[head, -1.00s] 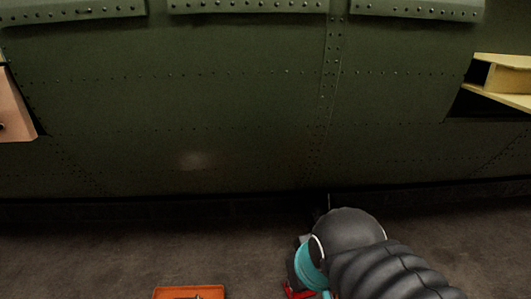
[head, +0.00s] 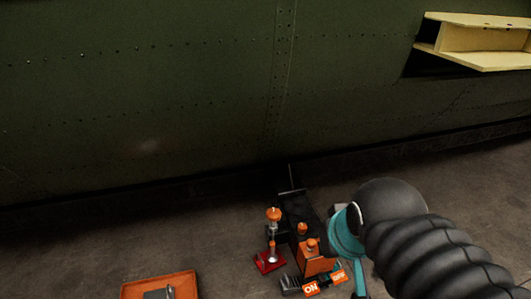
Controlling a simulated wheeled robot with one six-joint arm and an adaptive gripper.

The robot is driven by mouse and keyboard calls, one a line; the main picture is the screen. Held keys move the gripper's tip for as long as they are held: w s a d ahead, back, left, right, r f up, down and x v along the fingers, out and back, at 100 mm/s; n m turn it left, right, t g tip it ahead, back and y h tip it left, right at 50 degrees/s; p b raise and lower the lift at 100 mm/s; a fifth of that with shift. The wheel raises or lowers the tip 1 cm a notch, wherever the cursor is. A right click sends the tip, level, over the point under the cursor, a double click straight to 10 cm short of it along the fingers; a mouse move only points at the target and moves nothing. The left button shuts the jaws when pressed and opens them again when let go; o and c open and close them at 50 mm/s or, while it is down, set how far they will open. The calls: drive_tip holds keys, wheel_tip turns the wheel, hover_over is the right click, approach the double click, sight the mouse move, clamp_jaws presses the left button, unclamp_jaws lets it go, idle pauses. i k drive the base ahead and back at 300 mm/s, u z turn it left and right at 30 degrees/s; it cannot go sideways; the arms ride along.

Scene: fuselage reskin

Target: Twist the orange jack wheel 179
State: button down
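A small jack stands on the floor near the foot of the green fuselage in the head view. It has a round orange wheel (head: 273,214) on top of an upright post and a red base (head: 269,262). More orange round parts (head: 312,245) sit on a black and orange unit just right of it; which one is the task's wheel is not certain. My arm, black with a teal joint, comes in from the lower right, to the right of these things and apart from the jack wheel in the picture. My gripper's fingertips do not show.
The green riveted fuselage side (head: 140,100) fills the upper view. A yellow bracket (head: 480,42) juts out at upper right. An orange tray (head: 155,287) with a dark item lies at lower left. Orange blocks with white lettering (head: 311,288) lie below the unit. Floor is bare at left.

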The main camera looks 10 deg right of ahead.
sight(273, 214)
drive_tip(key=k, duration=1.3)
drive_tip(key=u, duration=0.6)
drive_tip(key=i, duration=1.5)
drive_tip(key=z, duration=0.8)
